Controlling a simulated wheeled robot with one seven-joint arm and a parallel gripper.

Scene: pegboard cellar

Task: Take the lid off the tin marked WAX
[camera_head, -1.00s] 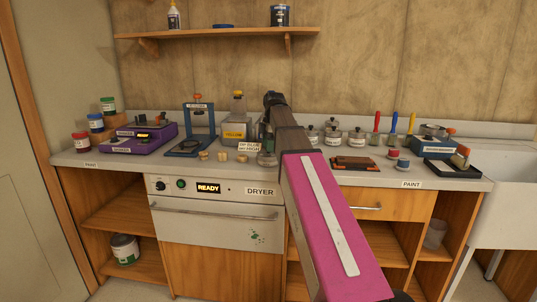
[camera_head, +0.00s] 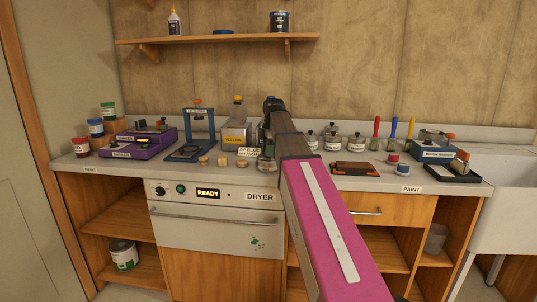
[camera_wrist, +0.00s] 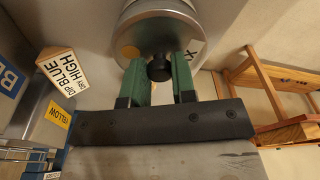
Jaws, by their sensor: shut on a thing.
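In the wrist view my gripper (camera_wrist: 159,86) has its green fingers on either side of a black knob (camera_wrist: 159,69). The knob belongs to a round grey metal lid (camera_wrist: 158,38) on a tin. A label at the tin's right side shows only part of its lettering, an "X" (camera_wrist: 194,46). I cannot tell whether the lid is seated or raised.
A sign reading DIP BLUE DRY HIGH (camera_wrist: 62,68) and a yellow-labelled container (camera_head: 234,136) stand close by on the left. Several small knobbed tins (camera_head: 332,141) stand to the right. A brown block (camera_head: 355,169) lies in front of them.

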